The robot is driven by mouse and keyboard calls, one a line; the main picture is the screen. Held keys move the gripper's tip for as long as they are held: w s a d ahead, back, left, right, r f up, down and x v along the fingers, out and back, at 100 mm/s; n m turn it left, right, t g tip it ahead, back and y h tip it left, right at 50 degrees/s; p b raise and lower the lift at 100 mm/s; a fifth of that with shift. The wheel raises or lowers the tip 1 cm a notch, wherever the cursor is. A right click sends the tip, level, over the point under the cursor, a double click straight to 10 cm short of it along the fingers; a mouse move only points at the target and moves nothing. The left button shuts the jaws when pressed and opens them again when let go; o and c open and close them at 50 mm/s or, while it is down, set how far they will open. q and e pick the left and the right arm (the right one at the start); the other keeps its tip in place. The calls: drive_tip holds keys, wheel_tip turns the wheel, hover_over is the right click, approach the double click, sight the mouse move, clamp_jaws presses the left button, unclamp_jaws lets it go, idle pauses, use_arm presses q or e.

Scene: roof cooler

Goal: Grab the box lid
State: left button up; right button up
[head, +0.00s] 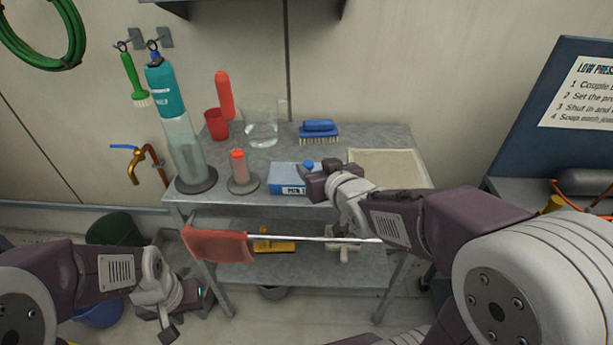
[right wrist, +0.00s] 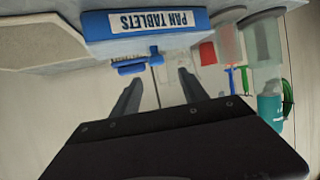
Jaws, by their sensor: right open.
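The blue and white box (head: 288,179) stands at the front middle of the cart top, with its lid on top and a small blue knob (head: 308,164) on the lid. In the right wrist view, which is upside down, the box (right wrist: 147,25) reads "PAN TABLETS" and the knob (right wrist: 155,52) shows at its edge. My right gripper (head: 315,180) is at the box's right end, partly hiding it. In the wrist view its fingers (right wrist: 158,85) are apart with nothing between them. My left gripper (head: 168,322) hangs low at left, away from the box; its jaw state is unclear.
A blue brush (head: 319,130), glass beaker (head: 262,125), red cup (head: 216,124), orange-topped tube (head: 238,166) and tall clear cylinder (head: 184,150) stand on the cart. A pale tray (head: 388,157) lies right of the box. A red cloth (head: 217,243) hangs on the front rail.

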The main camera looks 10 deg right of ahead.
sight(309, 164)
drive_tip(key=shift+x, duration=1.1)
drive_tip(key=x, duration=0.2)
drive_tip(key=f+b+x, duration=0.1)
drive_tip(key=x, duration=0.2)
drive_tip(key=shift+d+f, duration=0.1)
drive_tip(key=shift+d, duration=0.1)
drive_tip(key=shift+s, duration=0.2)
drive_tip(key=shift+c, duration=0.6)
clamp_jaws()
